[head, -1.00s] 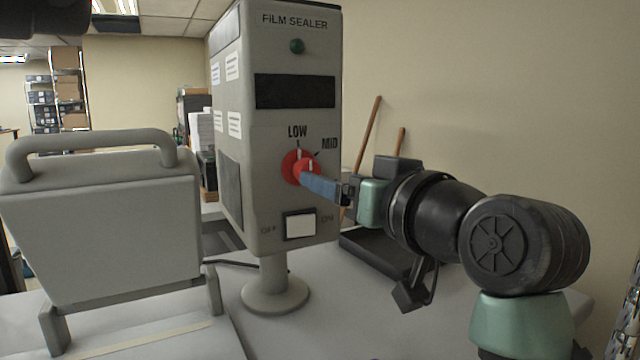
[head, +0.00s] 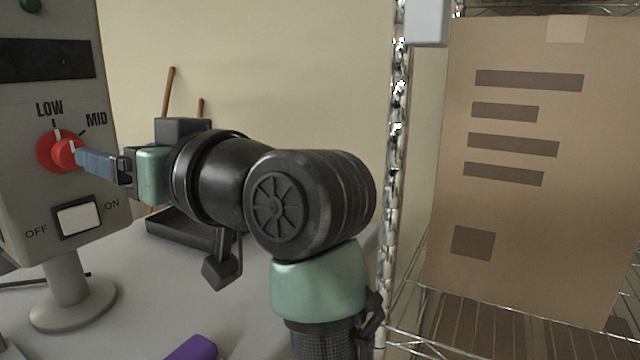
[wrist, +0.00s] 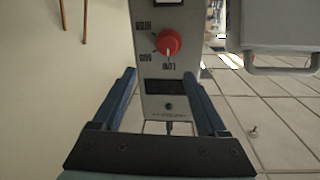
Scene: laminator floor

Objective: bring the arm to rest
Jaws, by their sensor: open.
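My gripper (head: 82,161) is at the front of the film sealer (head: 46,110), its blue fingers pointing at the red knob (head: 65,152). In the head view the near finger overlaps the knob's right edge. In the wrist view my gripper (wrist: 160,75) is open, with the two fingers spread wide and nothing between them. There the red knob (wrist: 168,42) shows beyond the fingertips, and its white mark points toward the LOW label. I cannot tell the exact gap from fingertips to knob.
The sealer stands on a pale table (head: 225,290). A black tray (head: 185,235) lies behind my arm, and a purple object (head: 193,348) is at the front edge of view. A wire shelf post (head: 392,170) and a large cardboard box (head: 535,210) are on the right.

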